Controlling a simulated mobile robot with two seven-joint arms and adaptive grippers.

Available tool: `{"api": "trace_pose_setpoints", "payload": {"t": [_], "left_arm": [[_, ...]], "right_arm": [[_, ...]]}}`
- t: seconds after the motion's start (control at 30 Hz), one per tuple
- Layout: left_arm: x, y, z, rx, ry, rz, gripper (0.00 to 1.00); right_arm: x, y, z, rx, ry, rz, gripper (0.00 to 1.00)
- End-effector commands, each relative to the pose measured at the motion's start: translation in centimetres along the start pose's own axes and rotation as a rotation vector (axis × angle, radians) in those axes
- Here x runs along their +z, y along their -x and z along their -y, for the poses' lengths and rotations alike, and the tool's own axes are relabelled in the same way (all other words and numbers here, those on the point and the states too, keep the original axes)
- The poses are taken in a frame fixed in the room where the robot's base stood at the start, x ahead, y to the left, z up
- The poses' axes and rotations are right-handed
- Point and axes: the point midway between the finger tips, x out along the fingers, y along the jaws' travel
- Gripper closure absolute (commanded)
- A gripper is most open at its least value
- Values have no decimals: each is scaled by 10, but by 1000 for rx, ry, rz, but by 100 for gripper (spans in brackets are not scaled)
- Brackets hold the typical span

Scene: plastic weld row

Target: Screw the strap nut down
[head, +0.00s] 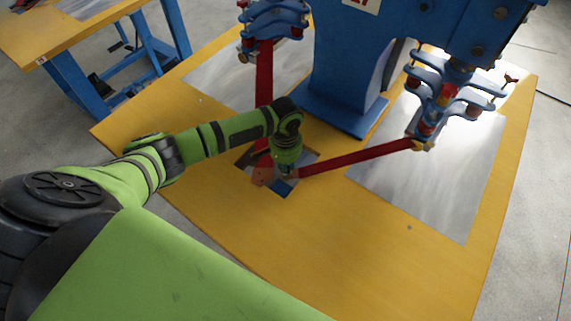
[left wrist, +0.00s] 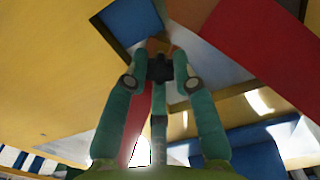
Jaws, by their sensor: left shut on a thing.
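My left gripper (head: 285,172) points down over the square opening in the yellow table, where the two red straps meet. In the left wrist view its two green fingers (left wrist: 160,78) close on a small dark block, which I take to be the strap nut (left wrist: 160,67). An orange-brown piece (left wrist: 158,46) shows just beyond the nut. One red strap (head: 355,157) runs right from the gripper, and another red strap (head: 264,75) comes down from the back. The gripper hides the nut in the head view, and its seating cannot be told. My right gripper is not in view.
A blue machine column (head: 345,70) stands on the yellow table (head: 330,240) behind the gripper. Blue clamp stacks hang at left (head: 275,20) and right (head: 450,95), above grey sheets. The table's front is clear. Another yellow bench (head: 60,35) stands at the back left.

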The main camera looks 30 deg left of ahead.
Motion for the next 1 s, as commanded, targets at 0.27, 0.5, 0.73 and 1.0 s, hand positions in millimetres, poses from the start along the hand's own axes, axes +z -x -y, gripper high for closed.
{"api": "trace_pose_setpoints", "payload": {"t": [0.27, 0.5, 0.73, 1.0], "left_arm": [[0, 0, 0, 0, 0, 0, 90], [0, -2, 0, 0, 0, -1, 90], [0, -5, 0, 0, 0, -1, 90], [-1, -8, 0, 0, 1, -1, 90]], "right_arm": [[0, 0, 0, 0, 0, 0, 60], [0, 0, 0, 0, 0, 0, 60], [0, -1, 0, 0, -1, 0, 60], [0, -1, 0, 0, -1, 0, 60]]}}
